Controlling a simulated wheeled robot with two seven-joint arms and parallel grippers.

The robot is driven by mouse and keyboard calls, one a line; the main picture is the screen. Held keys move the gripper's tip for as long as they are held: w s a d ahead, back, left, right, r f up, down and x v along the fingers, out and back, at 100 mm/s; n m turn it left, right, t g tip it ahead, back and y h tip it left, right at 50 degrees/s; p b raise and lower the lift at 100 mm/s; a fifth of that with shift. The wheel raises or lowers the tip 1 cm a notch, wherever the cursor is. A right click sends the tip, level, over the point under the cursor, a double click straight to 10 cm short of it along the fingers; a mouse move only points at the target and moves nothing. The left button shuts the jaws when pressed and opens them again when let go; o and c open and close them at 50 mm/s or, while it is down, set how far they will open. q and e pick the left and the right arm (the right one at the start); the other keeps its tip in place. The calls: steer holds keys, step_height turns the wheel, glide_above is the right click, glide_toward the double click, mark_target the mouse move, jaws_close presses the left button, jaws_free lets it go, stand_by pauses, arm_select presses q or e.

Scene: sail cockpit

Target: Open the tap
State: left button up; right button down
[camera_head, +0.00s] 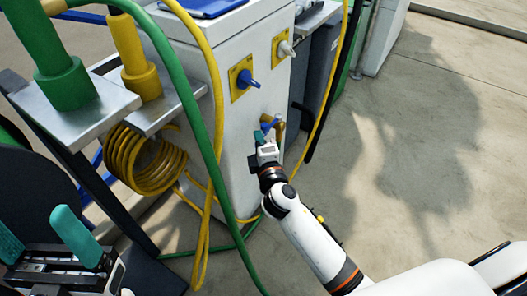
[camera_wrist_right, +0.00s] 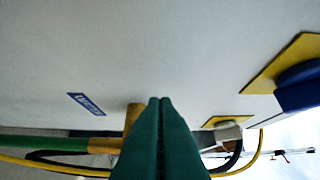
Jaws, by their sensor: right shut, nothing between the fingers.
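The brass tap (camera_head: 279,125) sticks out of the lower front of the white cabinet, with a small blue handle (camera_head: 267,124) on it. My right gripper (camera_head: 258,136) is at the tap, just in front of and below the handle. Its teal fingers are shut together with nothing between them. In the right wrist view the closed fingers (camera_wrist_right: 160,102) cover most of a brass part (camera_wrist_right: 133,113); the blue handle is hidden there. I cannot tell whether the fingers touch the handle. My left gripper (camera_head: 33,222) is open and empty at the lower left.
Above the tap are a blue knob (camera_head: 246,79) and a white knob (camera_head: 286,49) on yellow plates. A green hose (camera_head: 190,105) and a coiled yellow hose (camera_head: 140,165) hang left of the cabinet (camera_head: 230,130). The concrete floor at right is clear.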

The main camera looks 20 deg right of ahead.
steer(key=shift+w, duration=0.6)
steer(key=shift+s+d, duration=0.1)
steer(key=shift+d, duration=0.05)
